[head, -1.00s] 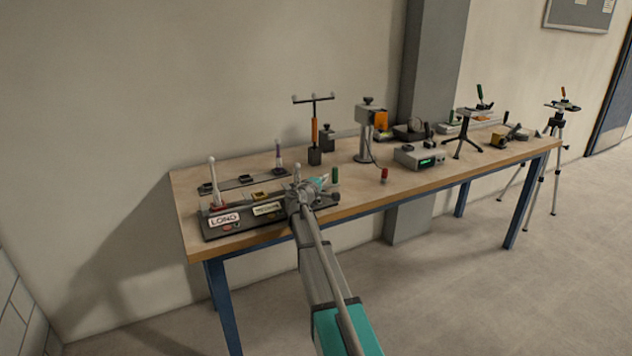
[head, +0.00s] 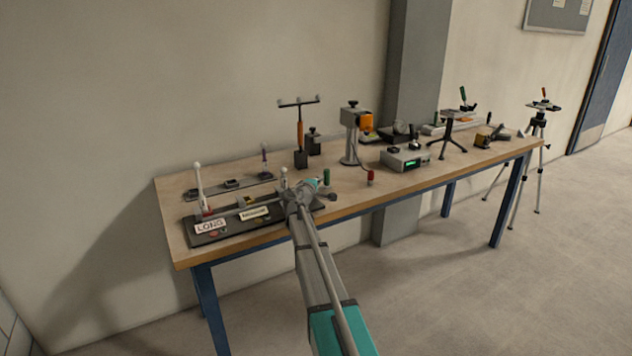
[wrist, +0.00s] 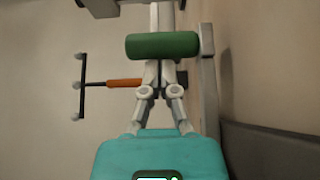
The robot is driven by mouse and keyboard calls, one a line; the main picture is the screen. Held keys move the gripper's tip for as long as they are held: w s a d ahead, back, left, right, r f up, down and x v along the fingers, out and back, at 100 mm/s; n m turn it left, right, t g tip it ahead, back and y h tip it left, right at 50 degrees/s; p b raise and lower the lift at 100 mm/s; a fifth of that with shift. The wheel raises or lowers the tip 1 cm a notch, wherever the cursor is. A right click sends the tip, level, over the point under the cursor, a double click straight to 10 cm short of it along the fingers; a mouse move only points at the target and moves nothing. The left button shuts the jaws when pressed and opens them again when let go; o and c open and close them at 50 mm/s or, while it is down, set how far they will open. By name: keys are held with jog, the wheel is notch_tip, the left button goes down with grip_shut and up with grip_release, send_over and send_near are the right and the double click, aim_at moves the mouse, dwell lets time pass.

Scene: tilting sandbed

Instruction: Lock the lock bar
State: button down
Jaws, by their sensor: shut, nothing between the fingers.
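A green cylindrical handle (head: 326,177) stands upright at the right end of the dark fixture (head: 235,230) on the table's near left part. It also shows in the wrist view as a green bar (wrist: 162,46) across the top of a pale metal arm. I cannot tell for sure whether this is the lock bar. My gripper (wrist: 158,66) is shut and empty, its fingertips together just below the green handle in the picture. I cannot tell whether they touch it. In the head view my wrist hides most of the gripper and part of the fixture.
A post with an orange grip (head: 300,138), a lamp-like stand (head: 351,130), a grey meter (head: 405,158) and a small red item (head: 371,177) stand on the table (head: 390,190).

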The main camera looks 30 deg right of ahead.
jog(key=shift+s, duration=0.1)
jog(key=shift+a, duration=0.5)
jog(key=a, duration=0.3)
jog(key=shift+w+a, duration=0.1)
jog(key=shift+w, duration=0.3)
jog(key=v, duration=0.9)
jog(key=shift+s+a, duration=0.25)
jog(key=shift+a, duration=0.05)
